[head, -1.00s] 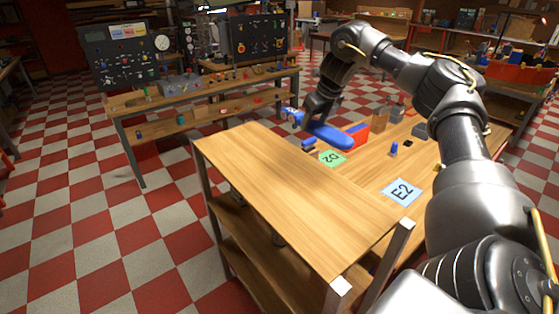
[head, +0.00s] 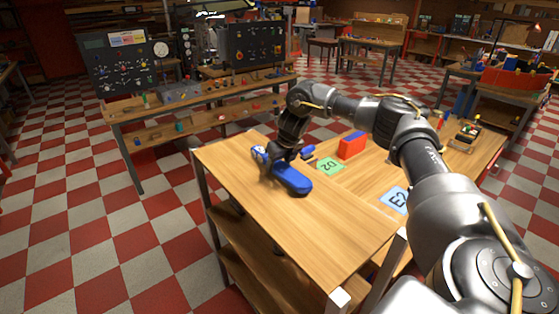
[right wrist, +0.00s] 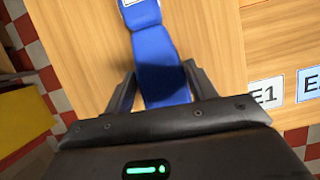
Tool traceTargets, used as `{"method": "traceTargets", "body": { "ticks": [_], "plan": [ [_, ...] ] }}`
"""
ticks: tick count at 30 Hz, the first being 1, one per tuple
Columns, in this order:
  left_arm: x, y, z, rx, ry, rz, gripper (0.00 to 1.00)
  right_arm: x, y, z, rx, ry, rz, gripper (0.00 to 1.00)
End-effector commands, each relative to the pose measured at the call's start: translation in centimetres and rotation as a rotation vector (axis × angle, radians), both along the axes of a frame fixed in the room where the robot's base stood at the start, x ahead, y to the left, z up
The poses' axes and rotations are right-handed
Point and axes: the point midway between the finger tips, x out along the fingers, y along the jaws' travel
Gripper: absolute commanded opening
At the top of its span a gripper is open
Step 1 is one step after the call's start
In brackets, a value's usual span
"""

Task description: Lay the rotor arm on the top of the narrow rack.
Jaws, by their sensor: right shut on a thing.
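The rotor arm (head: 295,182) is a long blue piece with a whiter end at its far left. It lies across the far part of the narrow rack's wooden top (head: 310,235). My right gripper (head: 282,163) is shut on it from above. In the right wrist view the fingers (right wrist: 160,85) stand on both sides of the blue rotor arm (right wrist: 153,45). The rotor arm looks about level and at or just above the rack top; I cannot tell whether it touches. Its lower end is hidden by the gripper body in the wrist view. My left gripper is out of view.
A wooden table adjoins the rack on the right, with a green D2 card (head: 329,167), a blue E2 card (head: 394,198) and a red box (head: 352,146). The near part of the rack top is clear. A bench with control panels (head: 210,98) stands behind.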

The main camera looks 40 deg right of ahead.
Motion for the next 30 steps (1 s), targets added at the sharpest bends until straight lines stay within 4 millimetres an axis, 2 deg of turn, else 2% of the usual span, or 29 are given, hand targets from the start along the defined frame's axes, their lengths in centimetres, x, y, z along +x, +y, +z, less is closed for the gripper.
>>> {"method": "traceTargets", "body": {
  "ticks": [1, 9, 10, 15, 25, 30],
  "plan": [
    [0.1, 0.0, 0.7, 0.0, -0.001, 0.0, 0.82, 0.0, 0.0, -0.1, 0.0, 0.0, 0.0, 0.24],
    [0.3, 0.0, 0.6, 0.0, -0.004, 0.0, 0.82, 0.0, 0.0, -0.7, 0.0, -0.002, 0.0, 0.24],
    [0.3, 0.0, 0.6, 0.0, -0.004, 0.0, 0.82, 0.0, 0.0, -0.8, 0.0, 0.0, 0.0, 0.59],
    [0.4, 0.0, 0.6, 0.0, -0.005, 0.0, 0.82, 0.0, 0.0, -0.8, 0.0, -0.001, 0.0, 0.78],
    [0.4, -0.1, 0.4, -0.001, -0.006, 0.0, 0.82, -0.1, 0.0, -0.4, 0.001, -0.003, 0.0, 0.78],
    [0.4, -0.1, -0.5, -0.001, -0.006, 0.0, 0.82, -1.0, 0.1, 1.8, 0.001, -0.007, 0.002, 0.78]
  ]
}}
